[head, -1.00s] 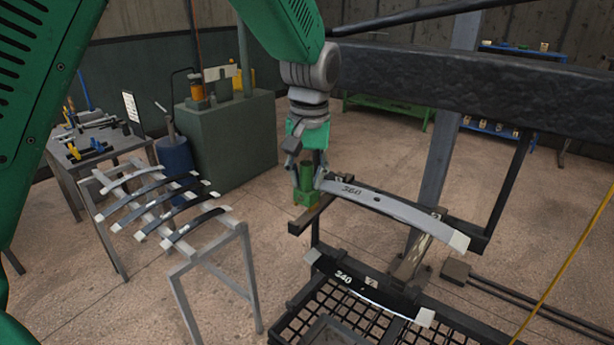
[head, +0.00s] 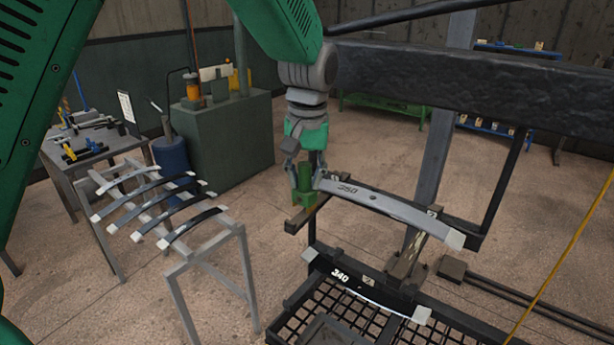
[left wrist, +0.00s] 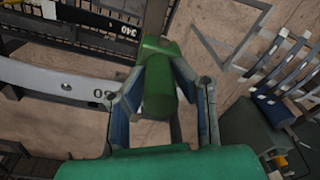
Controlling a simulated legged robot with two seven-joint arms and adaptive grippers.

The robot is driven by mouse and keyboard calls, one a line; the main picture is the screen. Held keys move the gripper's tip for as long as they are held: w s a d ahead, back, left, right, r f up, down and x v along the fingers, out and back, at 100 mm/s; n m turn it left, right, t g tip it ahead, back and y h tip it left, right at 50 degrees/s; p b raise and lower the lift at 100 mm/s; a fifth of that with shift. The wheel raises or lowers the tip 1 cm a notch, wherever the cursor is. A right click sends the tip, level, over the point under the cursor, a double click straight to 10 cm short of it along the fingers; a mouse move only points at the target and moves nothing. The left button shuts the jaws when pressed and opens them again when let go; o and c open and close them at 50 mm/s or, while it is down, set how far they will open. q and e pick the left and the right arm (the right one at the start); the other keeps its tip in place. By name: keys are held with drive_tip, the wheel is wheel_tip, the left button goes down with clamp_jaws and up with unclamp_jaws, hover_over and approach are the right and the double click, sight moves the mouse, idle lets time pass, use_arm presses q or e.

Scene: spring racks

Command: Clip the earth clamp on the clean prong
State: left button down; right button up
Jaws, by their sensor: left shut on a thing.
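My left gripper (head: 305,170) points down and is shut on a green block-like clamp (head: 304,191). In the left wrist view the clamp (left wrist: 158,92) sits between the two fingers of the gripper (left wrist: 162,75). In the head view the clamp appears at a dark prong (head: 309,216), beside the left end of the grey leaf spring marked 350 (head: 400,208). I cannot tell whether the clamp touches or grips the prong, or how clean the prong is. My right gripper is not in view.
A dark spring marked 340 (head: 360,292) lies lower, above a black mesh basket (head: 290,322). A grey stand (head: 205,262) with several springs is at the left. A thick dark beam (head: 440,85) crosses behind at upper right.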

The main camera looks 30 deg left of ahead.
use_arm(q)
drive_tip(key=shift+d+f, duration=0.25)
drive_tip(key=shift+d, duration=0.25)
drive_tip(key=shift+s+d+f, duration=0.1)
drive_tip(key=shift+s+f, duration=0.05)
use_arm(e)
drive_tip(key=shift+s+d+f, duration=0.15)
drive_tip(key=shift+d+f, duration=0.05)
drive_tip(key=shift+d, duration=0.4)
use_arm(q)
drive_tip(key=shift+a+f, duration=0.25)
drive_tip(key=shift+w+a, duration=0.2)
drive_tip(key=shift+a, duration=0.05)
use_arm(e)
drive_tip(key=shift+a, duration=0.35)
use_arm(q)
drive_tip(key=c, duration=1.2)
unclamp_jaws()
drive_tip(key=shift+d, duration=0.1)
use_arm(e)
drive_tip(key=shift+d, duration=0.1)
